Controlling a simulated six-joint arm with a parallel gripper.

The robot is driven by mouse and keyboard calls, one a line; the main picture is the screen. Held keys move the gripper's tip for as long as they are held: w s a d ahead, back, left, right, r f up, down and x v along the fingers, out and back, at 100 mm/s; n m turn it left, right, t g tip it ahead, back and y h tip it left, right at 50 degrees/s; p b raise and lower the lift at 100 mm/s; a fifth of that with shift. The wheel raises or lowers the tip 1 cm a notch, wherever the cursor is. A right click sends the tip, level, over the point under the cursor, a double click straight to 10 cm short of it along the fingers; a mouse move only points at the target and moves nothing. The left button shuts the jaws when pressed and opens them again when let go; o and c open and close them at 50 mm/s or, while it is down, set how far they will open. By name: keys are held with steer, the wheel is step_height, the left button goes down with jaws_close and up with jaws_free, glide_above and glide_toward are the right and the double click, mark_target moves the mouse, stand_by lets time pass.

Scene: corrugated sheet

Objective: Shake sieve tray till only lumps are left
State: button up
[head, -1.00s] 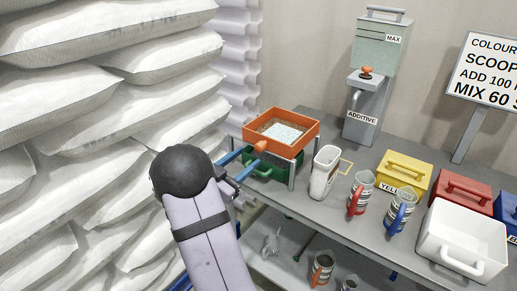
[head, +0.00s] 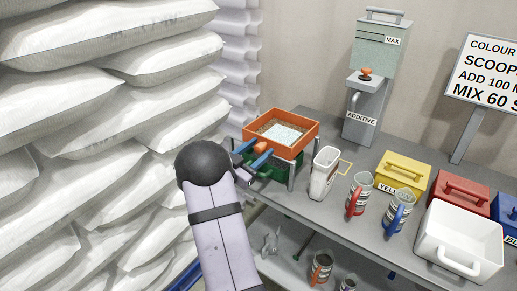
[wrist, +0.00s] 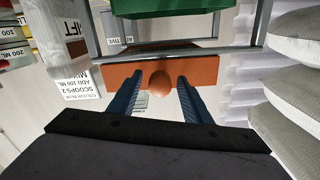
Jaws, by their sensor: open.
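The orange sieve tray (head: 309,134) sits on a metal stand, with a pale heap and brown material around it inside. Single lumps are too small to tell. Its orange knob (head: 260,146) sticks out of the near side, and in the wrist view the knob (wrist: 160,84) lies between my two blue fingers. My gripper (head: 254,154) is open, one finger on each side of the knob, with gaps visible in the wrist view (wrist: 159,84). A green bin (head: 262,171) stands beneath the tray, partly hidden by my gripper.
A white jug (head: 325,172) stands just right of the stand. Mugs with red (head: 358,197) and blue handles (head: 400,212), a yellow box (head: 404,172) and a white tub (head: 459,232) fill the bench's right side. Stacked sacks (head: 110,110) crowd the left.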

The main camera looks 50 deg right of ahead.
mark_target(250, 137)
jaws_close()
steer(key=w+b, duration=0.1)
steer(key=w, duration=0.5)
steer(key=shift+w, duration=0.1)
steer(key=shift+r, duration=0.15)
steer(key=shift+w, duration=0.15)
jaws_free()
steer(key=a+b, duration=0.1)
steer(key=a, duration=0.6)
steer(key=shift+a, duration=0.15)
